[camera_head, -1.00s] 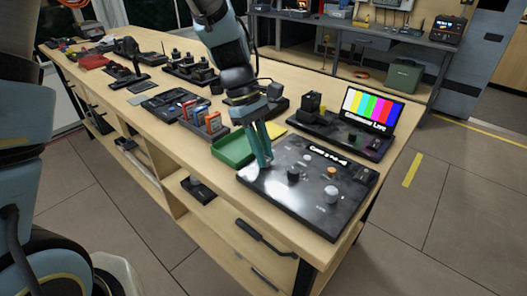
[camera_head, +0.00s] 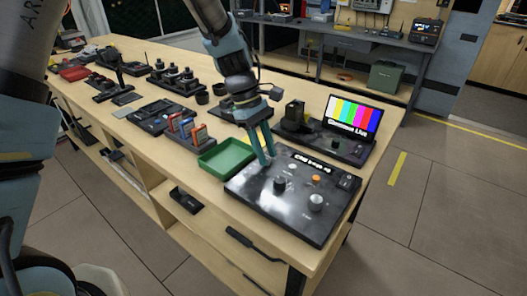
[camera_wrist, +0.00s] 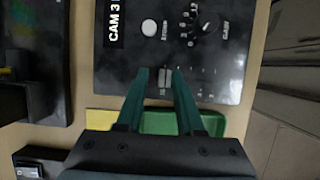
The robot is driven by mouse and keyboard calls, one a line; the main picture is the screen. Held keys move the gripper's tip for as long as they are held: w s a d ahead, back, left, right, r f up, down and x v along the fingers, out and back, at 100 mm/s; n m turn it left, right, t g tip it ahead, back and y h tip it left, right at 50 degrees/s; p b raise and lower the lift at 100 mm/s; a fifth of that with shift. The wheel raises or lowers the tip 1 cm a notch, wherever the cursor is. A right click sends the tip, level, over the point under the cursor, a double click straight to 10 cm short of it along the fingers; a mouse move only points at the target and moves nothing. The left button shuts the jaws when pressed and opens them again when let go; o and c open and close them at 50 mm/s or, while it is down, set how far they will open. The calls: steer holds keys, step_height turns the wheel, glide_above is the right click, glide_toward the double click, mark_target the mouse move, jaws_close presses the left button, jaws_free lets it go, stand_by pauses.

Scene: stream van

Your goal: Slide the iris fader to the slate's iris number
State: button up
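The black control panel (camera_head: 262,200) lies at the near right end of the bench. Its label (camera_head: 312,164) starts with "CAM 3"; the rest is too blurred to read surely. It also shows in the wrist view (camera_wrist: 114,24), cut off there. My gripper (camera_head: 267,161) points down over the panel's far left part. In the wrist view my green fingers (camera_wrist: 160,74) are a little apart. The small grey iris fader cap (camera_wrist: 165,78) shows between their tips, with tick marks to its right. I cannot tell whether the fingers touch it.
A green tray (camera_head: 226,170) sits left of the panel. A colour-bar screen (camera_head: 352,117) stands behind. A holder with coloured cards (camera_head: 187,141) is farther left. The floor to the right is clear.

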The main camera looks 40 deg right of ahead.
steer(key=shift+o, duration=1.1)
steer(key=shift+r, duration=0.1)
steer(key=b+v, duration=0.2)
steer(key=v, duration=0.8)
steer(key=shift+w+r, duration=0.2)
steer(key=shift+r, duration=0.05)
steer(key=shift+a, duration=0.1)
steer(key=w+a+f+t, duration=0.1)
steer(key=w+a, duration=0.2)
steer(key=a, duration=0.4)
steer(key=w+a+f+m+t, duration=0.1)
steer(key=w+a, duration=0.2)
steer(key=a, duration=0.3)
steer(key=w+a+t, duration=0.1)
steer(key=w+a, duration=0.3)
steer(key=a, duration=0.3)
steer(key=s+a+f+m+t, duration=0.1)
steer(key=a, duration=0.9)
steer(key=s+a+f+m+t+y, duration=0.1)
steer(key=s+a+f+m, duration=0.1)
steer(key=a, duration=0.7)
steer(key=shift+a+t, duration=0.4)
